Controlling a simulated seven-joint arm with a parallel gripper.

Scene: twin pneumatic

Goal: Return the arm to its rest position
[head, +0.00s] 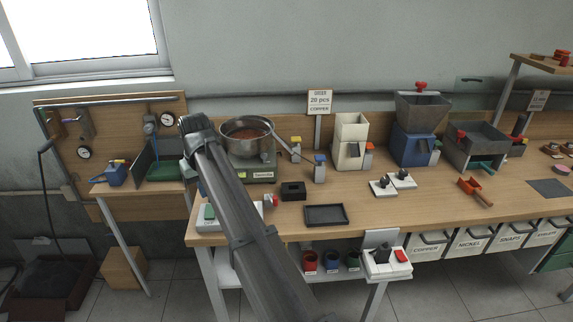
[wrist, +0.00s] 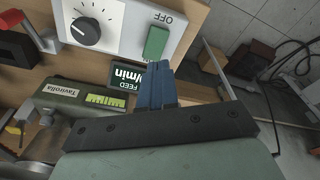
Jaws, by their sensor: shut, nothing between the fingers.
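My arm (head: 240,220) reaches from the bottom of the head view up and left across the bench's left end. My gripper (wrist: 157,68) shows in the wrist view as two blue fingers pressed together with nothing between them. Its fingertips are close to the green OFF button of a white control box (wrist: 125,30); I cannot tell whether they touch it. In the head view the fingers are mostly hidden by the arm, and the control box (head: 212,222) shows partly behind it.
A steel pan (head: 247,140) sits on a green scale (head: 255,174) close beside the arm. A black block (head: 292,191) and black tray (head: 326,215) lie to the right. Hoppers (head: 350,140) stand farther back. Open floor (wrist: 250,30) lies beyond the bench edge.

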